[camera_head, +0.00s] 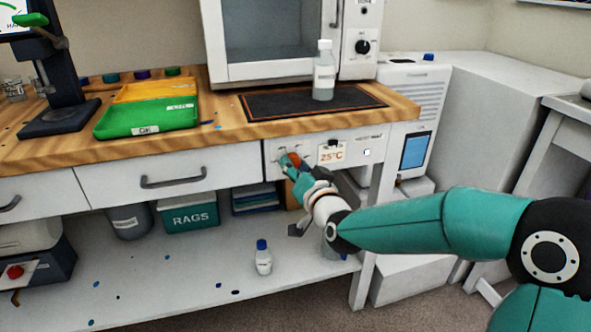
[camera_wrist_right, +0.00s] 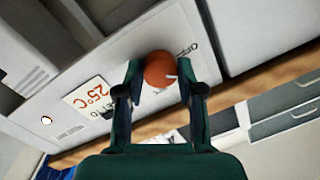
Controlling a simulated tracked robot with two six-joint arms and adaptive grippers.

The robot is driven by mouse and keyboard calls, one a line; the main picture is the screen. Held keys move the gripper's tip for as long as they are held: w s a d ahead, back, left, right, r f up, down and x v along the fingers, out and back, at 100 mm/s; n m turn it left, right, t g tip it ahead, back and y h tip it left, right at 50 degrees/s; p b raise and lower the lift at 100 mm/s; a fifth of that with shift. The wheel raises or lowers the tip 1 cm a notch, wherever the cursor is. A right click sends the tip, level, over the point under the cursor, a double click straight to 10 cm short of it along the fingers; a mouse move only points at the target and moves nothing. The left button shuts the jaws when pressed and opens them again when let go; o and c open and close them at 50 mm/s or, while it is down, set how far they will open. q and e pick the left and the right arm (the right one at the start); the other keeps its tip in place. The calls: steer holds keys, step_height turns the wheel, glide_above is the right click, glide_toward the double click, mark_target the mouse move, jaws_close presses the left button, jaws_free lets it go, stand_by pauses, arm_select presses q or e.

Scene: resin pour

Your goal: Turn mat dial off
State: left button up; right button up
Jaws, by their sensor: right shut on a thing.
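The mat dial (camera_wrist_right: 160,69) is a round orange knob with a white pointer mark, on the white front panel (camera_head: 368,143) under the bench top. In the right wrist view it sits between the two fingers of my right gripper (camera_wrist_right: 163,80), which is shut on it. "OFF" is printed beside the dial. In the head view my right gripper (camera_head: 290,162) reaches the panel and covers part of the dial (camera_head: 294,159). A "25°C" label (camera_head: 331,153) is on the panel beside it. The dark heating mat (camera_head: 285,105) lies on the bench above. My left gripper is not in view.
A clear bottle (camera_head: 323,75) with a white cap stands on the mat. Green (camera_head: 140,120) and yellow trays are on the bench left. A drawer handle (camera_head: 172,182) juts out left of the panel. A small blue-capped bottle (camera_head: 263,260) stands on the lower shelf.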

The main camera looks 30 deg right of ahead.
steer(key=n, duration=0.3)
steer(key=shift+n+p, duration=0.3)
steer(key=shift+r+n+g+h+p, duration=0.1)
steer(key=shift+n+g+h+p, duration=0.2)
steer(key=shift+n, duration=0.6)
steer(key=shift+n+g+h+p, duration=0.1)
steer(key=shift+n+p, duration=0.25)
steer(key=shift+n, duration=0.55)
steer(key=o, duration=1.1)
steer(key=shift+o, duration=0.2)
steer(key=s+a, duration=0.1)
steer(key=s, duration=1.1)
steer(key=shift+a+r, duration=0.3)
steer(key=shift+r, duration=0.1)
